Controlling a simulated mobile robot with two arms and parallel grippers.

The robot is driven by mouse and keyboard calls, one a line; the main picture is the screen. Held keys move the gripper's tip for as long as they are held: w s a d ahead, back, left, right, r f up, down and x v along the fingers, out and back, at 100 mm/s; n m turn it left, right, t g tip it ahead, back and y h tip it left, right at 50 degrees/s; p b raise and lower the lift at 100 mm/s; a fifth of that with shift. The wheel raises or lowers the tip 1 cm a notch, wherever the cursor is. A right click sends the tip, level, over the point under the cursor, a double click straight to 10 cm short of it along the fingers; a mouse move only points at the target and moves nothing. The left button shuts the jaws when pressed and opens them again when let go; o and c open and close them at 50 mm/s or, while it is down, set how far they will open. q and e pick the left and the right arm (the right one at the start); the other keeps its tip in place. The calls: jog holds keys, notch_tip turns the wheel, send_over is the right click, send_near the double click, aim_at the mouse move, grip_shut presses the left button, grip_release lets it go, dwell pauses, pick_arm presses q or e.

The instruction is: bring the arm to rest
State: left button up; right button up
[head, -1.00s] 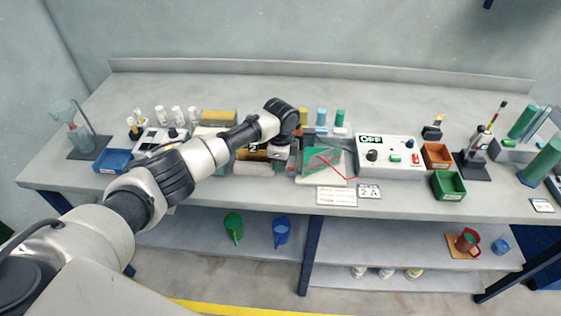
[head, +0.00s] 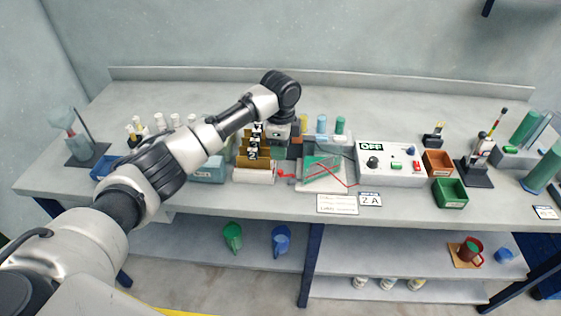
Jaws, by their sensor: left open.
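My left arm reaches in from the lower left across the bench (head: 420,100). Its wrist bends down, and my left gripper (head: 279,145) points downward at the back right of a brown rack with numbered tags (head: 254,162). The jaws are open, with nothing visible held; the fingertips are small and hard to make out. A green board on a white base (head: 322,168) lies to the right of the gripper, with red leads running by it. My right gripper is not in view.
A white control box marked OFF (head: 388,162) stands right of the board. Orange (head: 438,160) and green (head: 450,193) bins are beside it. Coloured cylinders stand behind the board. White-capped bottles and a blue bin are at the left, partly behind my arm. The bench's back strip is clear.

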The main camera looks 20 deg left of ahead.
pick_arm(q)
notch_tip(320, 180, up, 2)
jog(key=shift+r, duration=0.1)
dwell(0.4)
